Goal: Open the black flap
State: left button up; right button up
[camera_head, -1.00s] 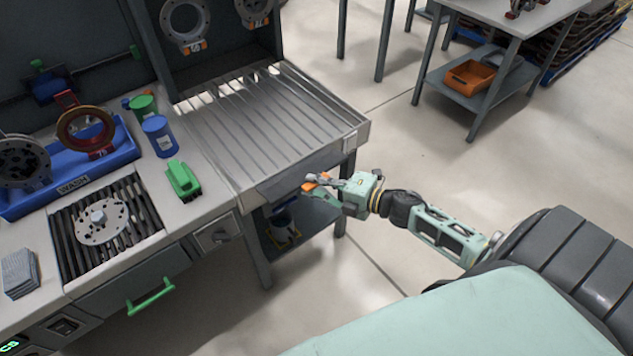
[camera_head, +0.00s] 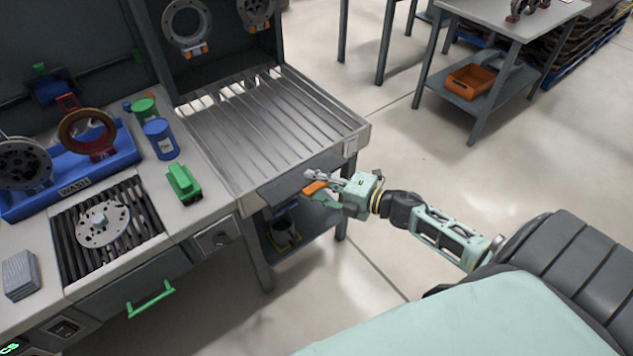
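The black flap (camera_head: 282,190) is a dark panel along the front edge of the slatted metal conveyor bed (camera_head: 265,130). It slopes outward from that edge. My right gripper (camera_head: 313,181) is at the right part of the flap, one grey finger above and one orange-tipped finger below. The flap's edge seems to lie at or between these fingers, but I cannot tell whether they are closed on it. My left gripper is not in view.
A counter to the left holds a green block (camera_head: 183,184), a blue cup (camera_head: 161,139) and a blue tray (camera_head: 20,208) with ring parts. Under the conveyor is a lower shelf (camera_head: 318,230). The floor to the right is open up to a table with an orange bin (camera_head: 474,81).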

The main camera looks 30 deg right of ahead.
jog(key=p+v, duration=0.2)
jog(key=v, duration=0.7)
dwell(0.6)
jog(key=shift+p, duration=0.35)
jog(key=shift+f, duration=0.1)
jog(key=v, duration=1.2)
